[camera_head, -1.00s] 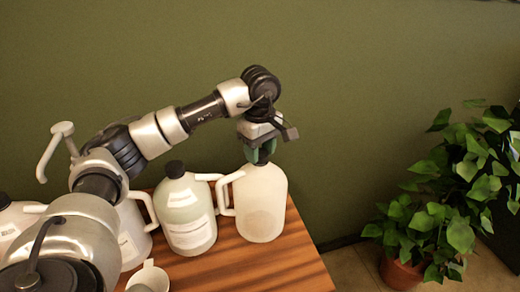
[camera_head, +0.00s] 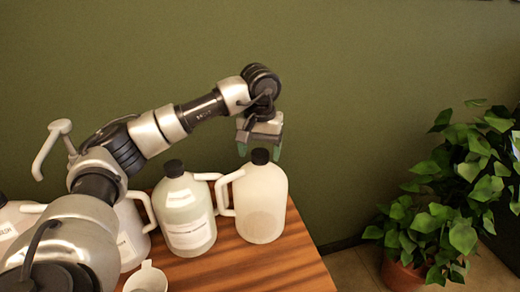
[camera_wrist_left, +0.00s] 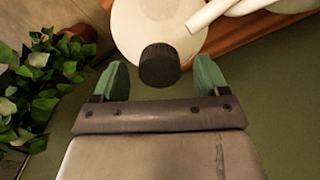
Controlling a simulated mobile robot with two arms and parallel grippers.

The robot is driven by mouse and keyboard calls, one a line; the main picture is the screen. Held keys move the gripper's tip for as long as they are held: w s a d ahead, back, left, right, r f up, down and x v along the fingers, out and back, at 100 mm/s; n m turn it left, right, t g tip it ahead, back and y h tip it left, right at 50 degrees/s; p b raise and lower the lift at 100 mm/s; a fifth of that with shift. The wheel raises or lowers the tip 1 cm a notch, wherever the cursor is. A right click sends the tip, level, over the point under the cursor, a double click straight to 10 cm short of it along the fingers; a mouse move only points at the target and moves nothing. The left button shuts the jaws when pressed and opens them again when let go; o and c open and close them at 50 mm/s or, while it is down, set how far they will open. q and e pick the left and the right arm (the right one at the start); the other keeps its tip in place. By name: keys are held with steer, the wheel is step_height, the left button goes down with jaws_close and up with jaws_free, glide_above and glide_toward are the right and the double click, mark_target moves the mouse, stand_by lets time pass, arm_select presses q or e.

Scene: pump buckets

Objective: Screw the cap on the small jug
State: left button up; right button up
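The plain white jug (camera_head: 258,205) stands upright at the right end of the table. A black cap (camera_head: 260,157) sits on its neck. In the left wrist view the cap (camera_wrist_left: 160,66) and the top of the jug (camera_wrist_left: 130,30) show from above. My left gripper (camera_head: 259,150) is at the cap. Its two green fingers are spread on either side of it. In the left wrist view the gripper (camera_wrist_left: 162,77) is open, with visible gaps between each finger and the cap. My right gripper is not in view.
A labelled jug with a black cap (camera_head: 187,212) stands close on the left of the plain jug, their handles adjacent. Further labelled jugs are partly behind my left arm. A white cup-like vessel (camera_head: 147,278) is at the front. A potted plant (camera_head: 430,215) stands right of the table (camera_head: 265,270).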

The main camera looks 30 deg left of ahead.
arm_select(q)
steer(key=shift+r, duration=0.1)
step_height(320, 180, up, 11)
steer(key=shift+f, duration=0.2)
stand_by(0.4)
